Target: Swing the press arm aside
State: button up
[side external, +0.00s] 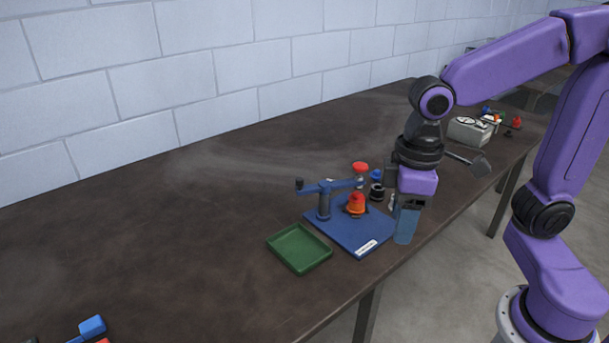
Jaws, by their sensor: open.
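The small blue press stands on a blue base plate (367,236) near the table's front edge. Its blue press arm (341,184) reaches right from an upright post (323,204), with a dark knob at its left end. A red knob (360,167) stands above the arm's right end. An orange-red part (355,204) sits on the plate below the arm. My gripper (405,220) points down at the plate's right side, apart from the press arm. It is open; its fingers are small here, and I see nothing between them.
A green tray (299,248) lies left of the plate. Small blue and black parts (377,184) stand behind the plate, close to my gripper. The table's left is mostly clear.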

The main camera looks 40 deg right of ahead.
jog(key=w+a+r+m, duration=0.3)
jog(key=w+m, duration=0.2)
jog(key=w, duration=0.6)
notch_tip(320, 180, up, 4)
jog(key=m, duration=1.2)
send_over(300, 178)
notch_tip(300, 178, down, 18)
jog(key=shift+r, duration=0.2)
grip_shut()
